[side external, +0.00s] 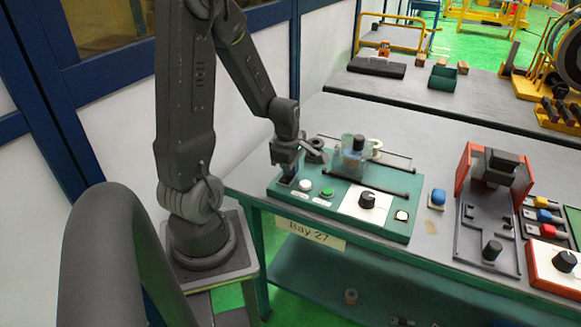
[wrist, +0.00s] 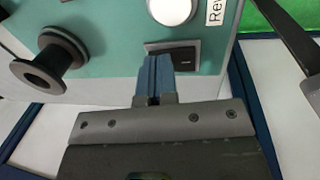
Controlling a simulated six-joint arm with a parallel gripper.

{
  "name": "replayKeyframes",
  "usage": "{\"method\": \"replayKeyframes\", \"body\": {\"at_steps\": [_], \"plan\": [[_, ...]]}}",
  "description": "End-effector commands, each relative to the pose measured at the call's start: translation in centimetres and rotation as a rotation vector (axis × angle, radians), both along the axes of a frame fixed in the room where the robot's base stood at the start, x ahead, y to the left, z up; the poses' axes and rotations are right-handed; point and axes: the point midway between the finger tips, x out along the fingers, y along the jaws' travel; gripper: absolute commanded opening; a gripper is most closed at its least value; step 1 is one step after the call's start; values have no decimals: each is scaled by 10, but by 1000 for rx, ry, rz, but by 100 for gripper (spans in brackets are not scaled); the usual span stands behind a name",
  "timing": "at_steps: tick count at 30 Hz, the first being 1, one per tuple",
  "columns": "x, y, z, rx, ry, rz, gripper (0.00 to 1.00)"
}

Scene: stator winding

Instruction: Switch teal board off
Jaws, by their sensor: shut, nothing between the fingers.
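The teal board (side external: 328,212) lies on the table in front of my arm. It carries a white button, a green button, a black knob on a white plate and a small switch at its left end. In the wrist view the black rocker switch (wrist: 182,57) sits in a grey frame on the teal surface (wrist: 112,30). My gripper (side external: 286,176) is over the left end of the board. In the wrist view its blue fingertips (wrist: 155,68) are shut, empty, and at the left part of the switch. I cannot tell whether they touch it.
A white round button (wrist: 172,8) is close beyond the switch, and a dark spool (wrist: 50,62) stands to the left. A clear container (side external: 354,158) stands on the board's back part. A blue button (side external: 437,198) and a red fixture (side external: 488,178) are to the right.

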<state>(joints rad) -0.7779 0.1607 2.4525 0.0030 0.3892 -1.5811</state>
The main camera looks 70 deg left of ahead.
Motion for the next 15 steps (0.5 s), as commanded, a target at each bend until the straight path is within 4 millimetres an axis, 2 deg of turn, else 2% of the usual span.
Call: {"method": "replayKeyframes", "body": {"at_steps": [15], "plan": [[1, 1, -4, -66, 66, 0, 0]]}}
